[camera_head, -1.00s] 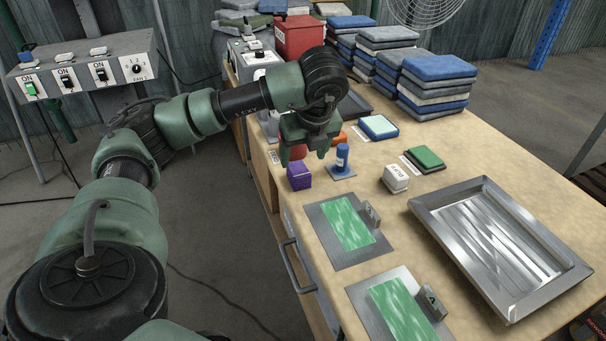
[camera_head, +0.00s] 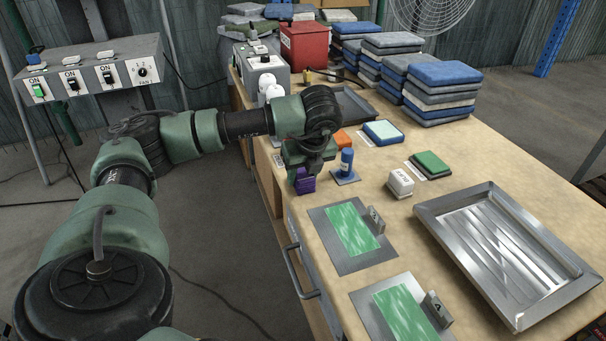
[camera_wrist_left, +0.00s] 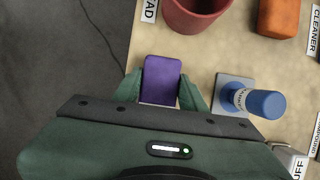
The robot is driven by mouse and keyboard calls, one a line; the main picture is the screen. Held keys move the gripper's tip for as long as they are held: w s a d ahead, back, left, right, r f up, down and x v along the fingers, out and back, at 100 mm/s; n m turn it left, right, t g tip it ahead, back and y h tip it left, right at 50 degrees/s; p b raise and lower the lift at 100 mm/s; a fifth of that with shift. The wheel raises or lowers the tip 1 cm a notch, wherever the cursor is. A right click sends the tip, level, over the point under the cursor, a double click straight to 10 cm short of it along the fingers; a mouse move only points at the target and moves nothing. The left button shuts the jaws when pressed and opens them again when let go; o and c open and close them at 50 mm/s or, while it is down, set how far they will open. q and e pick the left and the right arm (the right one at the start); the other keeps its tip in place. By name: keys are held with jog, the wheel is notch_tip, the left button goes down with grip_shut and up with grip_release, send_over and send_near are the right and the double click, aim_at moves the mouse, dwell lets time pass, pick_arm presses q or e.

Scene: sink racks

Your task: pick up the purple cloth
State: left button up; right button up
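The purple cloth (camera_head: 306,184) is a small folded block near the left edge of the workbench, partly hidden by my gripper in the head view. It also shows in the left wrist view (camera_wrist_left: 161,80). My left gripper (camera_head: 305,174) is lowered over it, pointing down. In the left wrist view one finger is on each side of the cloth, close against its sides. I cannot tell whether the fingers press on it. My right gripper is not in view.
A blue bottle (camera_head: 346,162) stands on a plate close to the right of the cloth. A red cup (camera_wrist_left: 197,12) and an orange item (camera_wrist_left: 279,16) lie beyond it. A white block (camera_head: 400,183), green-topped plates (camera_head: 325,248) and a metal tray (camera_head: 437,222) occupy the bench.

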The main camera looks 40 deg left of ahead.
aim_at(303, 173)
pick_arm(q)
jog(key=c, duration=0.5)
jog(key=shift+r, duration=0.1)
jog(key=shift+c, duration=0.2)
